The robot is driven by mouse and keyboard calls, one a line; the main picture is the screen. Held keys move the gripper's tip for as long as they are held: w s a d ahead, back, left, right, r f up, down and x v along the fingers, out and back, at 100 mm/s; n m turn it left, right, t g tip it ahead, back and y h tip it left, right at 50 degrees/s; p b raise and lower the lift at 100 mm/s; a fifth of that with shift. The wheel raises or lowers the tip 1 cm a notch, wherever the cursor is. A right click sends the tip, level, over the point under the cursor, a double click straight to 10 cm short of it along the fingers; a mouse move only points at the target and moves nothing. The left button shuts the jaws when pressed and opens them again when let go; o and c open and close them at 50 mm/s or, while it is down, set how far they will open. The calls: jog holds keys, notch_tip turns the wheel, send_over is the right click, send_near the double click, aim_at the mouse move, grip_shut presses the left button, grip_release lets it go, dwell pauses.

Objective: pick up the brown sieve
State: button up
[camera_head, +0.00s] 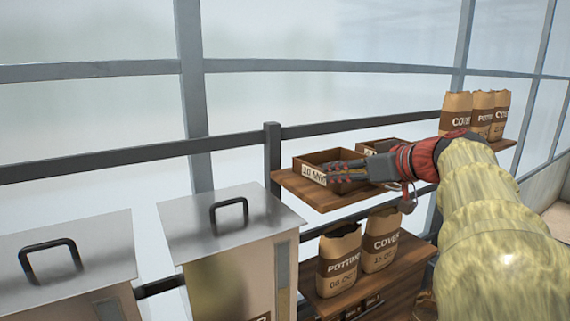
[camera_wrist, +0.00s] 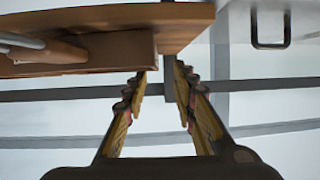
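A brown box wall (camera_wrist: 115,50) is just left of the fingertips there. A rounded brown thing (camera_head: 424,306) low beside my arm is mostly hidden.
The upper shelf (camera_head: 311,196) also holds another brown box (camera_head: 378,145) and several paper bags (camera_head: 456,112). Two more bags (camera_head: 339,262) stand on a lower surface. Metal-lidded bins (camera_head: 232,217) are at left. A dark rail (camera_head: 272,147) runs behind.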

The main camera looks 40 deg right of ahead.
jog(key=shift+w+d+f, duration=0.1)
jog(key=shift+w+f, duration=0.1)
jog(key=shift+w, duration=0.15)
jog(key=x, duration=0.2)
jog(key=p+x, duration=0.1)
jog(key=x, duration=0.1)
jog(key=d+p+x, duration=0.1)
jog(key=x, duration=0.1)
jog(key=shift+w+f, duration=0.25)
jog(key=shift+w, duration=0.05)
jog(key=shift+a, duration=0.1)
jog(key=shift+c, duration=1.1)
jog(key=c, duration=0.4)
grip_shut()
